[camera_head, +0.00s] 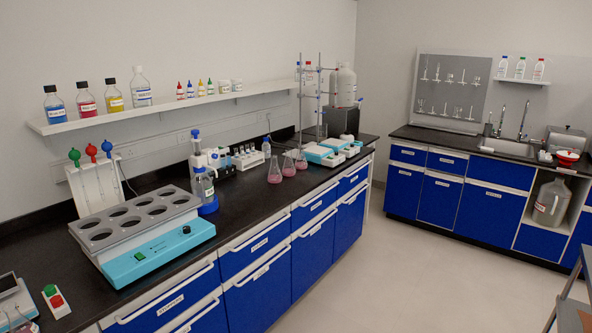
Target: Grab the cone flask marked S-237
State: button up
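Three cone flasks with pink liquid stand upright on the black bench top: a near one (275,175), a middle one (289,168) and a far one (301,162). They stand in a slanting row near the bench's front edge. Their markings are too small to read, so I cannot tell which is S-237. My gripper is not in view.
A blue-capped bottle device (208,205) stands left of the flasks, with a turquoise multi-hole bath (145,238) nearer. White-and-turquoise instruments (322,154) and metal stands lie beyond them. The black bench (240,215) has blue drawers. The floor (400,270) in the middle is clear.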

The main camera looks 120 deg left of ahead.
aim_at(275, 176)
jog(key=j+u, duration=0.15)
jog(key=u, duration=3.1)
jog(key=i+l+u, duration=0.15)
jog(key=i, duration=6.7)
jog(key=i+u, duration=0.1)
jog(key=u, duration=0.3)
jog(key=i+u, duration=0.1)
jog(key=u, duration=0.3)
jog(key=l+u, duration=0.15)
jog(key=u, duration=2.25)
jog(key=l, duration=0.05)
